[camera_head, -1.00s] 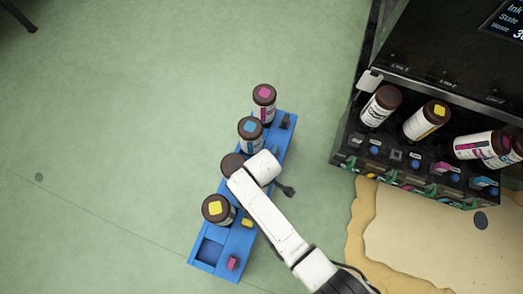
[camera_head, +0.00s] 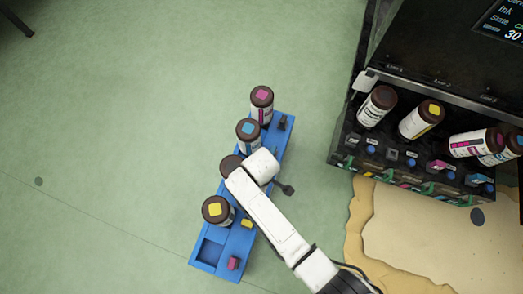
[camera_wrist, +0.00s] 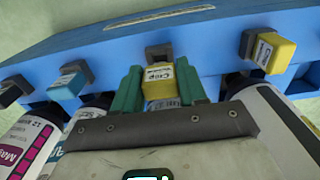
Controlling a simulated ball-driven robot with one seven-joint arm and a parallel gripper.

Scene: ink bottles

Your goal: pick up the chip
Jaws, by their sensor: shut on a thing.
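In the wrist view, a small yellowish chip (camera_wrist: 159,76) with a printed label sits between the two green fingers of my gripper (camera_wrist: 160,87). A dark block shows just behind it against the blue rack (camera_wrist: 210,38). The fingers are shut on the chip, one on each side. The chip still appears to be at the rack, and I cannot tell whether it has come free. In the head view, the white end of my arm is over the middle of the blue rack (camera_head: 210,252) and hides the fingers and the held chip.
Bottles with magenta (camera_head: 261,104), blue (camera_head: 248,132), plain dark (camera_head: 231,165) and yellow (camera_head: 216,209) caps stand in the rack. Other chips, yellow (camera_head: 247,223) and magenta (camera_head: 232,263), sit along it. The dark ink machine (camera_head: 425,60) with bottles stands at right. Green floor at left is clear.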

